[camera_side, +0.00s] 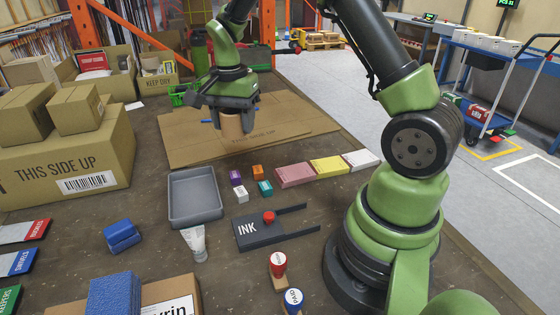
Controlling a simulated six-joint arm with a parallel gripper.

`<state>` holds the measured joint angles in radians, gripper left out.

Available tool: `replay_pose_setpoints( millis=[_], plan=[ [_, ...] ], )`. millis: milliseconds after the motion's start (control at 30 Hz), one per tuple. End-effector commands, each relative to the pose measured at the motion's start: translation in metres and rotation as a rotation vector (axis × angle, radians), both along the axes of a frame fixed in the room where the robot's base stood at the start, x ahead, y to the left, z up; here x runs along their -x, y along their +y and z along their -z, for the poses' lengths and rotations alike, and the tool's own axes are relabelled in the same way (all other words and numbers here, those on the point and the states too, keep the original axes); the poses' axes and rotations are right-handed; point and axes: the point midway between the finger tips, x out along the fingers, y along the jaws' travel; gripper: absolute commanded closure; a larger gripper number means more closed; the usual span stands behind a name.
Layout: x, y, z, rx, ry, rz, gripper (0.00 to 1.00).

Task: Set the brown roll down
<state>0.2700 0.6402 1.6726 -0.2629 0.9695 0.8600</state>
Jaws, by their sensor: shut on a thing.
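The brown roll (232,128) hangs upright between the fingers of my gripper (230,112). My gripper is shut on it and hides its upper part. The roll is over the near part of a flat cardboard sheet (190,148). I cannot tell from this view whether its lower end touches the sheet or is just above it.
A grey tray (195,215) and several small coloured blocks (257,172) lie nearer on the table. Pink, yellow and white pads (328,166) lie to the right. Large cartons (70,155) stand at the left. The cardboard's right part is clear.

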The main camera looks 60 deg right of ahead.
Motion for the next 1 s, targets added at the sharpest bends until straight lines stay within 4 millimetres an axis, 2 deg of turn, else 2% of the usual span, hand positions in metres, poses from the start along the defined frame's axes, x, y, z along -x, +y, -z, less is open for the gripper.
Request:
replay_pose_setpoints(
  millis=[33, 100, 200, 300, 500, 600, 867, 1000],
  plan=[
    [0.001, -0.029, 0.001, 0.0, -0.001, 0.094, 0.69],
    [0.005, -0.061, 0.001, 0.001, -0.001, 0.199, 0.69],
    [0.013, -0.095, 0.001, 0.001, -0.002, 0.316, 0.69],
    [0.021, -0.12, 0.001, 0.0, -0.002, 0.399, 0.69],
    [0.036, -0.153, 0.002, 0.0, -0.002, 0.515, 0.69],
    [0.035, -0.149, 0.021, -0.003, 0.002, 0.503, 0.69],
    [0.034, -0.149, 0.055, -0.001, 0.001, 0.5, 0.69],
    [0.035, -0.148, 0.082, -0.003, 0.002, 0.5, 0.69]
  ],
)
